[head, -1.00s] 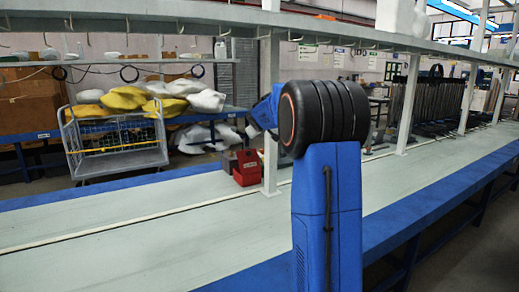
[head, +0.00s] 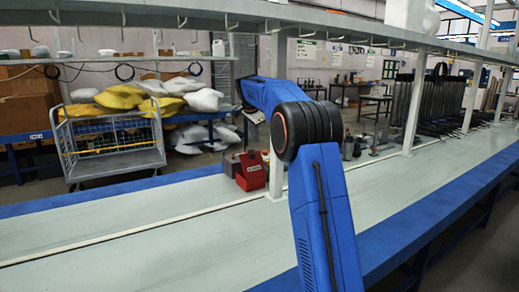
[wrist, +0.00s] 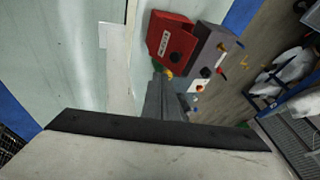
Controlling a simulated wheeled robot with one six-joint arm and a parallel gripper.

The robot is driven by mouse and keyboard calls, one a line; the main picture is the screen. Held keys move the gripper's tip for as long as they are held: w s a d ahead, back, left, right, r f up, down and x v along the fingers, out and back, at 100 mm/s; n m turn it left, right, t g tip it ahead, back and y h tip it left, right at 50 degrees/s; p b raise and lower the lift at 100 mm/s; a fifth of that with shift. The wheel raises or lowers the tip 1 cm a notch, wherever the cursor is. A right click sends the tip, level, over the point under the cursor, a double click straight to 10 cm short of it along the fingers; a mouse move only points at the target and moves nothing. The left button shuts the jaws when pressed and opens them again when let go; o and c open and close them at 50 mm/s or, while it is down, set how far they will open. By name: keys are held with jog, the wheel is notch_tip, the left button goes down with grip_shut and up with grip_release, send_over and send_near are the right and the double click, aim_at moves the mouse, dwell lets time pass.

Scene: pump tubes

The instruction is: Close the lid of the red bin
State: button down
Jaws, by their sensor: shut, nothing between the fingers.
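The red bin (head: 251,174) stands on the pale bench, left of a grey post, in the head view. It has a white label on its front. In the wrist view the red bin (wrist: 172,38) is at the top middle, beyond my fingertips. I cannot tell clearly how far its lid is open. My gripper (wrist: 162,82) is shut and empty, pointing towards the bin and apart from it. In the head view the fingers are not clear behind my blue arm.
The grey post (head: 277,150) rises just right of the bins. An overhead shelf (head: 150,14) runs across. The bench's left part is clear.

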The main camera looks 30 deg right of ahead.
jog(key=w+a+x, duration=0.1)
jog(key=w+x, duration=0.1)
jog(key=x, duration=1)
jog(key=shift+w, duration=0.4)
jog(key=shift+d, duration=0.15)
